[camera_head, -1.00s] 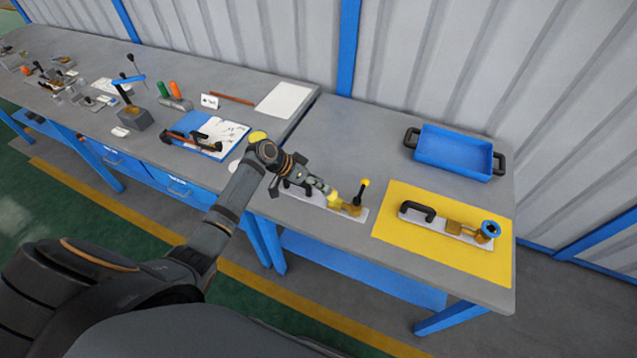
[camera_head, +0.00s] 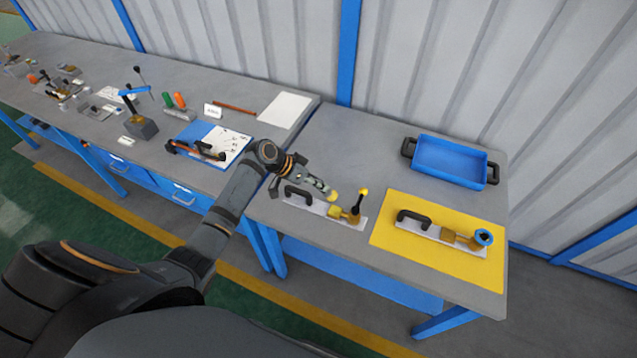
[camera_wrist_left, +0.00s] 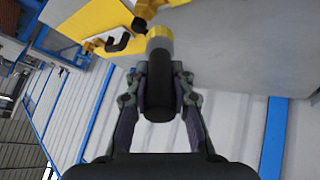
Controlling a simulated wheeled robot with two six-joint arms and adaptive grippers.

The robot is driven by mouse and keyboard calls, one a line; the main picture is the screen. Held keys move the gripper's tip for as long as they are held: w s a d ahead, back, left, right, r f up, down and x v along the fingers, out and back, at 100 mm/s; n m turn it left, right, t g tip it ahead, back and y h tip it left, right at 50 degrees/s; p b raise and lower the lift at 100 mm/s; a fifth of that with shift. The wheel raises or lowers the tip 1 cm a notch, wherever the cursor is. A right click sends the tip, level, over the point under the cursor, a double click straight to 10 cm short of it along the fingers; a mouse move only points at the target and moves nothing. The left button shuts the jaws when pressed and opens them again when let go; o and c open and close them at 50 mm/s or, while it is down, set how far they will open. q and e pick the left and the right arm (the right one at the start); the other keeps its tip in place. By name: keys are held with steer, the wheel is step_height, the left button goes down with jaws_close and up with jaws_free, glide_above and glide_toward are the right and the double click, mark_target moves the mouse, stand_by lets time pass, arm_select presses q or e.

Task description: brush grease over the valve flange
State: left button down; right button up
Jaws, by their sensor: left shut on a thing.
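My left gripper (camera_head: 318,184) is shut on a brush with a black handle (camera_wrist_left: 160,90) and a pale yellow tip (camera_head: 333,195). In the head view the tip is just above and left of the brass valve with a yellow-knobbed black lever (camera_head: 354,213); I cannot tell whether they touch. This valve is on a pale plate (camera_head: 312,205) with a black handle (camera_head: 298,194). In the left wrist view, brass metal (camera_wrist_left: 148,8) shows just past the brush tip. The valve's flange is hard to make out. My right gripper is not in view.
A second brass valve with a blue handwheel (camera_head: 483,237) lies on a yellow mat (camera_head: 400,257) to the right. A blue tray (camera_head: 450,160) stands behind it. Tools and a clipboard (camera_head: 232,140) lie on the left bench. The bench between tray and near valve is clear.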

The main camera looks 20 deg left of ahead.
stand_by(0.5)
arm_select(q)
steer(key=shift+f, duration=0.15)
steer(key=shift+w+d+f+b, duration=0.15)
steer(key=shift+d+f+b, duration=0.05)
steer(key=shift+f+b, duration=0.25)
steer(key=shift+w+d+f+b, duration=0.15)
steer(key=shift+f+b, duration=0.25)
steer(key=shift+f, duration=0.05)
